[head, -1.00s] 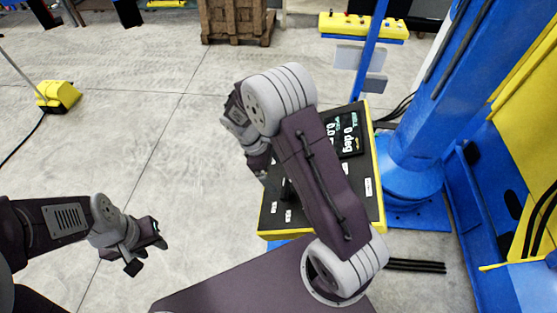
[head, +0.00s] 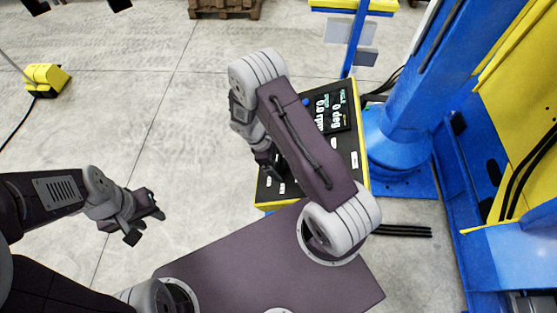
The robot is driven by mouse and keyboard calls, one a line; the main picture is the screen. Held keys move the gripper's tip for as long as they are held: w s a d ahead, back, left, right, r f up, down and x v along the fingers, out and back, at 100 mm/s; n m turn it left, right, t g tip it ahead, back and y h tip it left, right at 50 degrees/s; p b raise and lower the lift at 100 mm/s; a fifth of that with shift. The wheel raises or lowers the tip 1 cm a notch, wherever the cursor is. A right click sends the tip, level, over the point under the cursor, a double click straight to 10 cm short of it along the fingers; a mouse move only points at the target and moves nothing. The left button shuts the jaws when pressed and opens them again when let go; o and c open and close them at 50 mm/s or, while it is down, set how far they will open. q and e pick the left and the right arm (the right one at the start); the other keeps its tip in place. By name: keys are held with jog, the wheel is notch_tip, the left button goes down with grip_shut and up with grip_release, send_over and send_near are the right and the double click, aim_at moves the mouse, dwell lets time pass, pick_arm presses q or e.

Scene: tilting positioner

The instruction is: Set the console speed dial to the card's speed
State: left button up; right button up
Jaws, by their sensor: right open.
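The console (head: 350,95) is a black sloped panel with yellow edges, right of centre in the head view. Its display (head: 326,109) reads 0 deg and 0.0 rpm, turned sideways. Small white labels (head: 354,159) mark the panel. My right forearm crosses the panel and hides much of it. My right gripper (head: 272,170) is open at the panel's left part, close over it; I cannot tell if it touches anything. The speed dial cannot be made out behind the gripper and arm. No readable speed card is seen. My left gripper (head: 145,226) is open and empty over the floor at left.
A blue column (head: 395,120) and blue-yellow machine frame (head: 500,90) stand close at the right. A blue post (head: 354,45) with pale plates rises behind the console. A wooden pallet (head: 224,8) is at the back.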

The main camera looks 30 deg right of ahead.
jog(key=shift+s+f, duration=0.15)
jog(key=shift+f, duration=0.1)
jog(key=shift+d+f, duration=0.1)
jog(key=shift+f, duration=0.05)
jog(key=shift+w, duration=0.25)
jog(key=shift+c, duration=0.6)
jog(key=c, duration=1.3)
jog(key=shift+o, duration=0.2)
jog(key=shift+f+m+b, duration=0.1)
jog(key=shift+m+b, duration=0.3)
jog(key=shift+b, duration=0.2)
jog(key=m+b, duration=0.4)
jog(key=b, duration=0.1)
jog(key=m+h+b, duration=0.1)
jog(key=m+b, duration=0.8)
jog(key=b, duration=0.1)
jog(key=shift+s+a+f+m, duration=0.15)
jog(key=shift+a+f+m, duration=0.05)
jog(key=shift+a+m, duration=0.2)
jog(key=m+b, duration=0.3)
jog(key=m, duration=0.1)
jog(key=shift+h+b, duration=0.3)
jog(key=shift+a+r+m+b, duration=0.1)
jog(key=shift+m+b, duration=1.2)
jog(key=shift+m, duration=1.2)
